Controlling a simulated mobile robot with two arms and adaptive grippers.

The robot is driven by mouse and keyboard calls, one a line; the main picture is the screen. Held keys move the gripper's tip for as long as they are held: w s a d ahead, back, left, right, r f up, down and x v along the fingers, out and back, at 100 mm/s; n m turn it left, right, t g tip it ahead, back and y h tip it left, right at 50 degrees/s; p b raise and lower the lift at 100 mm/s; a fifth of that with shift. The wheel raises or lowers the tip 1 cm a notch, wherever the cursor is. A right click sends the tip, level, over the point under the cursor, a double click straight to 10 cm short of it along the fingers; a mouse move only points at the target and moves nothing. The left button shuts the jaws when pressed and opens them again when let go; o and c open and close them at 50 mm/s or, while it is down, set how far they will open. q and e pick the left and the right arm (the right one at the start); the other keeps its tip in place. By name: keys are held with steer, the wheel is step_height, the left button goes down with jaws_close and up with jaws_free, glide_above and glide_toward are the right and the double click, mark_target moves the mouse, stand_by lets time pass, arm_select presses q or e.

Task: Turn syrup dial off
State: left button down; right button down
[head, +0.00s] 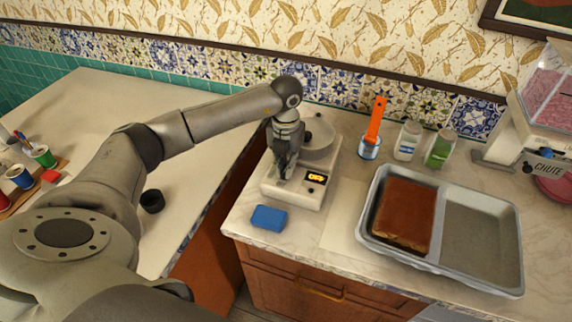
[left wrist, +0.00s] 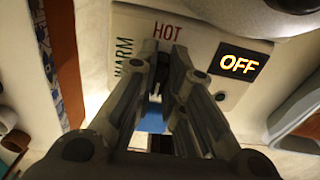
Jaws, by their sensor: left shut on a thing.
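The syrup warmer (head: 291,196) is a pale box on the counter with a round metal top. Its lit display (head: 317,178) is small here, and in the left wrist view the display (left wrist: 239,65) reads OFF. The words WARM and HOT are printed on the panel beside it. My left gripper (head: 283,172) reaches down to the front panel, left of the display. In the left wrist view its fingers (left wrist: 160,65) are close together at the panel, shut on the dial. The dial itself is mostly hidden by the fingers. My right gripper is not in view.
A blue sponge (head: 269,217) lies in front of the warmer. An orange-handled brush (head: 375,120) stands in a jar, near two other jars. A divided metal tray (head: 483,240) holds a brown slab (head: 405,215). A dispenser (head: 550,95) stands at right. A gap separates the two counters.

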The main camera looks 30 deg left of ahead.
arm_select(q)
steer(key=shift+r, duration=0.1)
steer(key=c, duration=1.5)
jaws_free()
step_height(320, 180, up, 12)
